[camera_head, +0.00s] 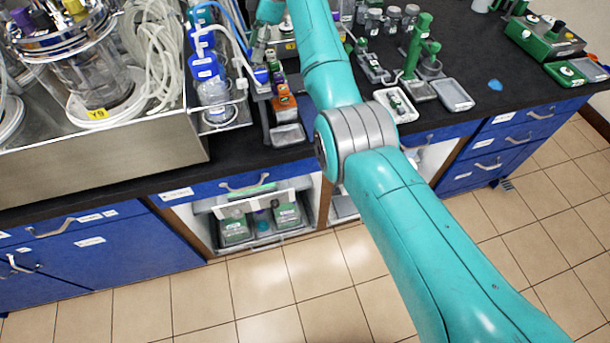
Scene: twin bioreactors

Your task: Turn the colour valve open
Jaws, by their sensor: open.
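My arm reaches up from the lower right and leaves the frame at the top. Its wrist comes back into view near the top centre, with my gripper (260,56) small below it. The gripper looks open, with nothing visible held in it. It is close to the blue-capped bottles and just above a narrow stack of coloured parts (283,100), orange, green and purple. I cannot clearly pick out the colour valve; it may be among these small parts. The fingertips and any contact are too small to tell.
A glass bioreactor vessel (95,65) with coiled clear tubing (155,50) stands in a steel tray (120,150) at left. Blue-capped bottles (203,62) crowd the bench beside it. A green stand (417,50) and small trays are at right. The tiled floor (270,290) is clear in front.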

